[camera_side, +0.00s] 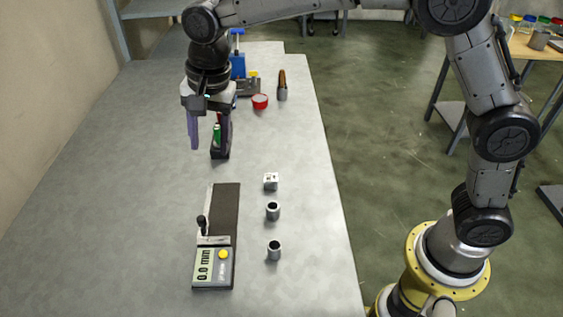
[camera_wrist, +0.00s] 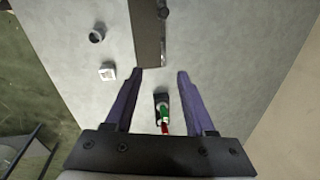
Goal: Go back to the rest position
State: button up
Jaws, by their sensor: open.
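My gripper (camera_side: 210,146) hangs over the far part of the grey table, its two purple fingers pointing down. In the wrist view my gripper (camera_wrist: 160,74) has its fingers wide apart with nothing held between them. A small dark holder (camera_side: 220,155) with green and red items stands just below and behind the fingers in the side view. The holder also shows in the wrist view (camera_wrist: 161,97), with a green and a red item (camera_wrist: 164,115) in it; whether the fingers touch it cannot be told.
A measuring device (camera_side: 212,268) with a display and dark strip lies on the near table (camera_side: 312,215). A white cube (camera_side: 271,181) and two grey cylinders (camera_side: 273,211) stand right of it. A red round item (camera_side: 260,101) and a blue device (camera_side: 238,66) are farther back. The left side is clear.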

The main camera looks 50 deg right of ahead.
jog(key=s+d+r+t, duration=0.2)
jog(key=s+d+r, duration=0.4)
jog(key=d, duration=0.2)
jog(key=s+d+r+t, duration=0.1)
jog(key=s+d+r, duration=0.45)
jog(key=d, duration=0.25)
jog(key=s+d+f+n, duration=0.2)
jog(key=s+f+n, duration=0.2)
jog(key=s, duration=0.4)
jog(key=s+d+f+n+t, duration=0.1)
jog(key=s+d+f+n, duration=0.2)
jog(key=s+f+n, duration=0.2)
jog(key=s+n, duration=0.1)
jog(key=s, duration=0.2)
jog(key=shift+d+n+h, duration=0.3)
jog(key=shift+d+h, duration=0.05)
jog(key=shift+h, duration=0.05)
